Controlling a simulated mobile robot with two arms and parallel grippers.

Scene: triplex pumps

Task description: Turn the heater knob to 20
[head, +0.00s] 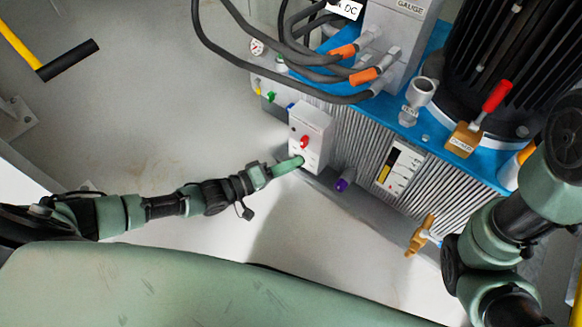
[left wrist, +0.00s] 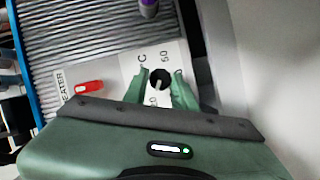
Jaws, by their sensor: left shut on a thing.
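The white heater box (head: 310,123) stands on the front of the pump unit, with a red switch (head: 304,141) on its face. In the left wrist view its panel (left wrist: 118,72) shows the word HEATER, the red switch (left wrist: 89,87), a C and some dial numbers, partly hidden. The black heater knob (left wrist: 160,79) sits between the two green fingers of my left gripper (left wrist: 163,82). The gripper is shut on the knob. A pale mark shows on the knob, but I cannot tell its exact reading. In the head view my left gripper (head: 298,162) covers the knob.
A purple-capped fitting (head: 344,181) is right of the box, near the ribbed tank wall (head: 365,135). A brass tap (head: 421,236) and a red-handled valve (head: 490,98) are farther right. Black hoses (head: 265,65) hang above. Floor left of the box is clear.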

